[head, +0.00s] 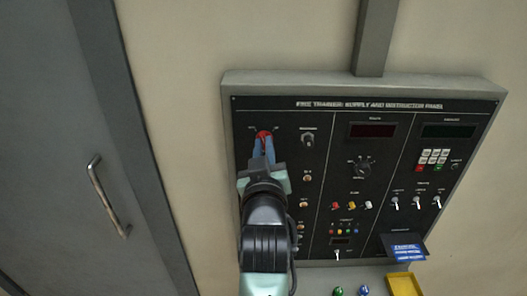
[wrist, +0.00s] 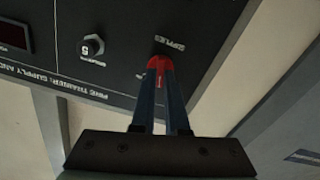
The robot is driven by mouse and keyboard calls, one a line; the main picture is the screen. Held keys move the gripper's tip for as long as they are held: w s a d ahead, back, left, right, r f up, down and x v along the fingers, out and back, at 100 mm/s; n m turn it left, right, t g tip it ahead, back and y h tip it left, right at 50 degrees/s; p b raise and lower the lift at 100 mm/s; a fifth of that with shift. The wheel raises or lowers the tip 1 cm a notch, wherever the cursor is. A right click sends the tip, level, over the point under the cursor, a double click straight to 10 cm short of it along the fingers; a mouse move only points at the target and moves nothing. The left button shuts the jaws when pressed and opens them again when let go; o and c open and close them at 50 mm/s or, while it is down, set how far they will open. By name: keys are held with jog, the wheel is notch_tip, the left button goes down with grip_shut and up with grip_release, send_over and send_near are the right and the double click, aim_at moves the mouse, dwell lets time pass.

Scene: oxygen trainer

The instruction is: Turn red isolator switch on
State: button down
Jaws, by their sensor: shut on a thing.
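The red isolator switch (head: 264,135) is a red knob at the upper left of the black panel (head: 318,160). It also shows in the wrist view (wrist: 160,66) between my fingertips. My gripper (head: 263,146) is at the panel and its two blue fingers are shut on the red knob, one on each side. In the wrist view my gripper (wrist: 161,82) hides part of the knob and some of the small lettering around it. I cannot read the knob's position for certain.
A black knob (head: 308,139) sits just right of the red one. Dark displays (head: 373,130), a keypad (head: 433,157) and several toggles fill the panel's other columns. A yellow tray (head: 404,284) is below right. A grey door with a handle (head: 107,195) stands at left.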

jog(key=m+b, duration=0.1)
jog(key=m, duration=0.5)
jog(key=m+b, duration=0.2)
jog(key=m, duration=0.3)
jog(key=shift+d+f+m, duration=0.1)
jog(key=shift+d+m, duration=0.1)
jog(key=shift+m, duration=0.2)
dwell(0.3)
jog(key=c, duration=0.9)
grip_release()
